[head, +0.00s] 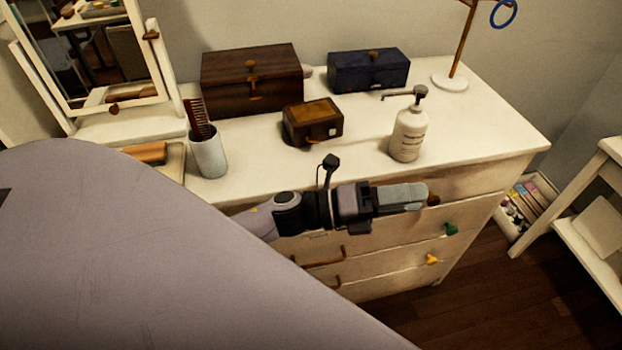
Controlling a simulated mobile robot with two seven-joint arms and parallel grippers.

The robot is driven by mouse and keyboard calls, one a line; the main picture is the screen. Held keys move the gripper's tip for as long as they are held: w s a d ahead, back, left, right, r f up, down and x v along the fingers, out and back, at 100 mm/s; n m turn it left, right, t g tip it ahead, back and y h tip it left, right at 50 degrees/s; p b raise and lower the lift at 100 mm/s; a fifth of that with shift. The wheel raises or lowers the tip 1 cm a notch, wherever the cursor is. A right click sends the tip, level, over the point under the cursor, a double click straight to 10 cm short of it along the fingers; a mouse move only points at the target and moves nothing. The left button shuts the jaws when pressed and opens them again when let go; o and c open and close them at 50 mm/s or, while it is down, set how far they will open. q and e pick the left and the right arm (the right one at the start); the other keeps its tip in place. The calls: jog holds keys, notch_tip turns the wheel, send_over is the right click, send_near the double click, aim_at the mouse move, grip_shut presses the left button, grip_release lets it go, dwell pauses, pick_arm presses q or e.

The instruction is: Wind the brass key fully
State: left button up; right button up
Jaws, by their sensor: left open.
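I cannot make out the brass key for certain. A small brown box with a golden-brown lid (313,108) sits on the white dresser top, with a small pale fitting (333,132) on its front. A larger dark brown box (230,83) with a brass-coloured clasp (252,83) stands behind it to the left. My left gripper (416,196) is open and appears empty, in front of the dresser's drawers, nearer than the small box and to its right. Its fingers point right and overlap in this view. My right gripper is not in view.
A white pump bottle (408,135) stands right of the small box. A dark blue box (368,72) and a lamp-like stand (450,82) are behind. A cup with a comb (208,155) and a mirror (97,50) are left. The dresser top's (480,135) right end is clear.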

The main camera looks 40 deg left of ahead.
pick_arm(q)
jog(key=s+a+f+n+y, duration=0.3)
jog(key=s+f+n+y, duration=0.1)
jog(key=f+n, duration=0.3)
jog(key=s+a+f+n+y, duration=0.3)
jog(key=f+n, duration=0.4)
jog(key=n, duration=0.5)
jog(key=s+a+f+n+y, duration=0.3)
jog(key=s+f+n+y, duration=0.2)
jog(key=n, duration=0.5)
jog(key=shift+s+a+f+g+y+b, duration=0.15)
jog(key=shift+a+f+g+y+b, duration=0.15)
jog(key=shift+f+y, duration=0.8)
jog(key=shift+f, duration=0.15)
jog(key=shift+c, duration=0.3)
